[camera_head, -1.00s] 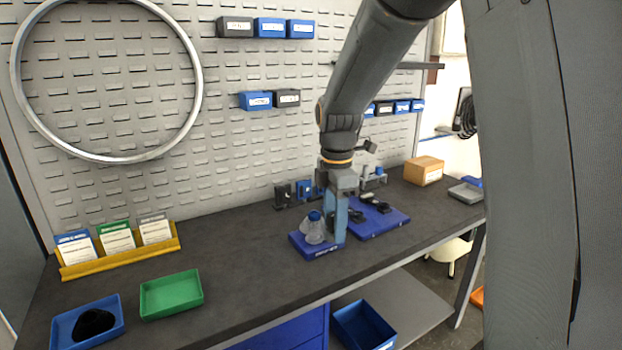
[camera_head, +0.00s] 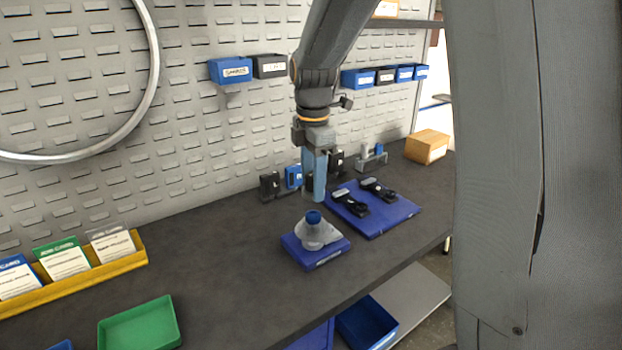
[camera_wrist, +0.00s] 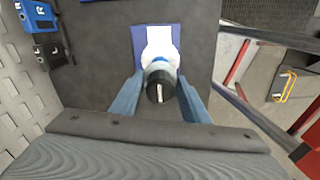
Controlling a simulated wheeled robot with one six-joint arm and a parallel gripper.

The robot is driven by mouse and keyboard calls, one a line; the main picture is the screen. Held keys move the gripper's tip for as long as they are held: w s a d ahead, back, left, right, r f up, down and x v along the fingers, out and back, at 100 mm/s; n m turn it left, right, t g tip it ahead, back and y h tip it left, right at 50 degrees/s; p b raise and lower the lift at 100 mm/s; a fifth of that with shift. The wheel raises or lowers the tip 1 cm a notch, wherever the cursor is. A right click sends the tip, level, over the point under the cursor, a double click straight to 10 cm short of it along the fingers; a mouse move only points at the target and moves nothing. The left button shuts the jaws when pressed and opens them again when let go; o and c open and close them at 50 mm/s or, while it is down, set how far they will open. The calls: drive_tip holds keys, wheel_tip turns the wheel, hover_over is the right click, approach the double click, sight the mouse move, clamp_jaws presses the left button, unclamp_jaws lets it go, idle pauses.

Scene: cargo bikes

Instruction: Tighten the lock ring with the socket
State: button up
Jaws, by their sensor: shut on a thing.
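My gripper (camera_head: 316,197) points straight down, its light-blue fingers just above and behind the blue-topped part in the head view. In the wrist view my gripper (camera_wrist: 160,98) has its fingers on either side of a dark round socket (camera_wrist: 157,90) with a pale slot in its end, and is shut on it. A pale, cone-like part with a blue top, seemingly the lock ring (camera_head: 313,217), stands on a blue base (camera_head: 318,258). In the wrist view the socket partly covers this blue top.
A blue mat (camera_head: 385,220) with two dark tools lies to the right of the base. Small black and blue holders (camera_head: 281,184) stand behind. A green tray (camera_head: 140,325) and yellow card rack (camera_head: 75,275) are at left. The dark bench between is clear.

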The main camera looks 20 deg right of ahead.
drive_tip(key=b, duration=0.4)
hover_over(313, 214)
drive_tip(key=shift+f, duration=2.75)
drive_tip(key=shift+f+p, duration=0.4)
drive_tip(key=shift+f, duration=0.1)
drive_tip(key=o, duration=0.5)
drive_tip(key=c, duration=0.9)
drive_tip(key=shift+p, duration=0.3)
